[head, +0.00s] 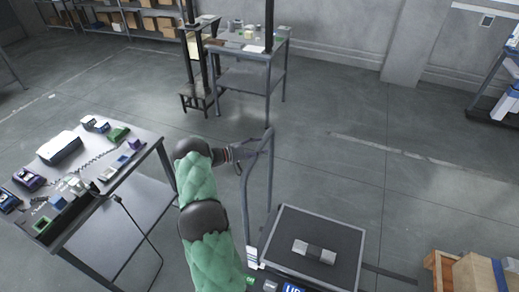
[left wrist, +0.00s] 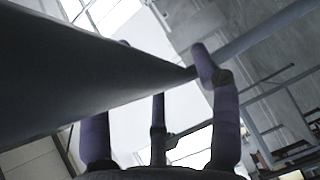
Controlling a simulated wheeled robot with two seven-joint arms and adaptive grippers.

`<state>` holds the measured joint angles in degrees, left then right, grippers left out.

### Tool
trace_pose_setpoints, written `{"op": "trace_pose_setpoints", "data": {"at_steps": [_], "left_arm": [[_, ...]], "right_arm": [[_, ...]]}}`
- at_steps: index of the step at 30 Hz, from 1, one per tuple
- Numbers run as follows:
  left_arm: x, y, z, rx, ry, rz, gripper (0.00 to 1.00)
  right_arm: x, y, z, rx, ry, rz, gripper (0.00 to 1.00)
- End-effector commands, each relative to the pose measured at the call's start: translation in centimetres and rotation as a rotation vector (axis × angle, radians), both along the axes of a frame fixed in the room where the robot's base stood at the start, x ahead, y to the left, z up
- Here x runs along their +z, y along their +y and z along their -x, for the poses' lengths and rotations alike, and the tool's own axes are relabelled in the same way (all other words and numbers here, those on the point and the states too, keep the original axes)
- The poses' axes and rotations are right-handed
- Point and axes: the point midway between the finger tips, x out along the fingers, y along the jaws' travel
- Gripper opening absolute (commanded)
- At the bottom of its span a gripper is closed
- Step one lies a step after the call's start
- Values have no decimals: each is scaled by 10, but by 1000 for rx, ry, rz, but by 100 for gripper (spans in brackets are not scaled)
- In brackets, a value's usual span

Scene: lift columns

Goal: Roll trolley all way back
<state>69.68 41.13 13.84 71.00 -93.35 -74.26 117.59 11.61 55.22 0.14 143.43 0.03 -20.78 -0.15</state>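The trolley has a dark flat deck with a pale rim (head: 345,232) and a tall grey tube handle (head: 270,165) at its left end. A small grey and white block (head: 314,251) lies on the deck. My left arm, in a green padded sleeve, reaches to the handle, with my left gripper (head: 241,155) beside its top bar. In the left wrist view, the purple-grey fingers of my left gripper (left wrist: 160,110) stand spread apart and fairly straight. A dark bar (left wrist: 70,75) crosses close in front of them and hides part of them. My right gripper is out of view.
A table with small devices (head: 125,165) stands at left. A grey workbench (head: 245,70) stands behind the trolley, with a dark stool-like frame beside it. Boxes (head: 480,275) stand at lower right. Shelving lines the back left. The floor (head: 400,170) right of the handle is clear.

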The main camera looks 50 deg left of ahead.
Motion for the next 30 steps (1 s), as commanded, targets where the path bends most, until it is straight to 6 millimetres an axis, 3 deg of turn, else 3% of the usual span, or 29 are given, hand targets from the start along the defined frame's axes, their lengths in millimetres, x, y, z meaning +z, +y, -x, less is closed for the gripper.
{"op": "trace_pose_setpoints", "data": {"at_steps": [11,30], "left_arm": [[2,1,4,-1,-3,-2,64],[15,25,106,1,-1,-1,64]], "right_arm": [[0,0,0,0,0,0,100],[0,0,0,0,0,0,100]]}}
